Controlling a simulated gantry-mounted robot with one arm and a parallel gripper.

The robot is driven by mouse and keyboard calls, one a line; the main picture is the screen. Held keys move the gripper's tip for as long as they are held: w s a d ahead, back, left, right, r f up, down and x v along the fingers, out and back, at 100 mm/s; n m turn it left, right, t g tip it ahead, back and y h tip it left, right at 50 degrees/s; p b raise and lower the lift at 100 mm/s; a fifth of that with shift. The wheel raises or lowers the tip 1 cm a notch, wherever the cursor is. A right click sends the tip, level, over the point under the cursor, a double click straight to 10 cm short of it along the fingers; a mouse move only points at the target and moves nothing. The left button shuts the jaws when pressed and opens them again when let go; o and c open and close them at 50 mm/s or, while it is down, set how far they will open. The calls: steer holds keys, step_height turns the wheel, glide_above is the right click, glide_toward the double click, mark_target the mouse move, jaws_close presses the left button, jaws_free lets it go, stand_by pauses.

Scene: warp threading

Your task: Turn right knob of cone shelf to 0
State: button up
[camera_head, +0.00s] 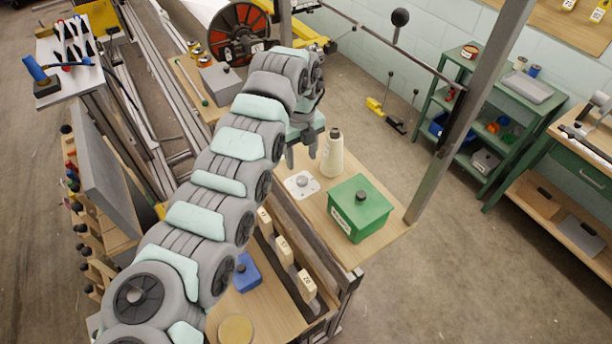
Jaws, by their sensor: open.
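The cone stands just right of the fingers. Only this one dial knob is clear on the shelf; my arm covers the area to its left.
A green lidded box (360,209) with a dark top knob stands to the right of the dial. Several labelled wooden blocks (283,250) line the shelf's front-left side. A grey upright post (450,130) stands to the right.

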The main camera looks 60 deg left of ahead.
mark_target(302, 180)
step_height(302, 180, down, 8)
steer(key=shift+d+r+p, duration=0.15)
steer(key=shift+r+p, duration=0.1)
steer(key=shift+p, duration=0.45)
steer(key=shift+f, duration=0.65)
steer(key=shift+c, duration=0.3)
jaws_close()
